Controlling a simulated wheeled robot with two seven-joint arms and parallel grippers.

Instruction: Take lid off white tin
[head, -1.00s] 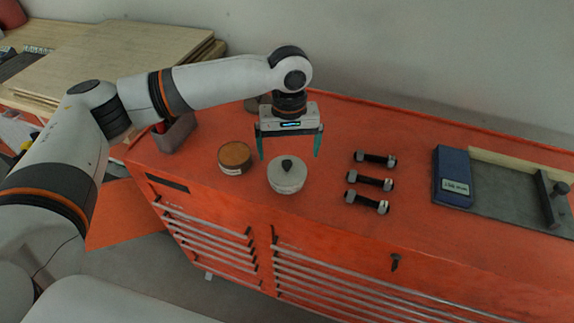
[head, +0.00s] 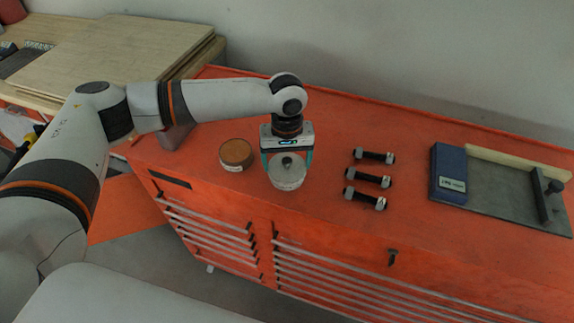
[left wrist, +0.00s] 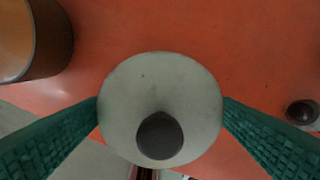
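The white tin (head: 287,180) stands upright on the orange cabinet top, its round pale lid (head: 286,166) on it with a dark knob. My left gripper (head: 287,167) points straight down over it, one green finger on each side. In the left wrist view the lid (left wrist: 160,85) fills the middle, and both fingertips of the left gripper (left wrist: 161,104) meet its rim at opposite sides. The fingers appear shut on the lid. The lid hides the tin's body there. My right gripper is not in view.
A round tin with a brown top (head: 236,153) stands close to the left. Several black bolts with nuts (head: 368,180) lie to the right. Farther right are a blue box (head: 449,174) and a grey plate (head: 505,190). The cabinet top is clear between the lid and the bolts.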

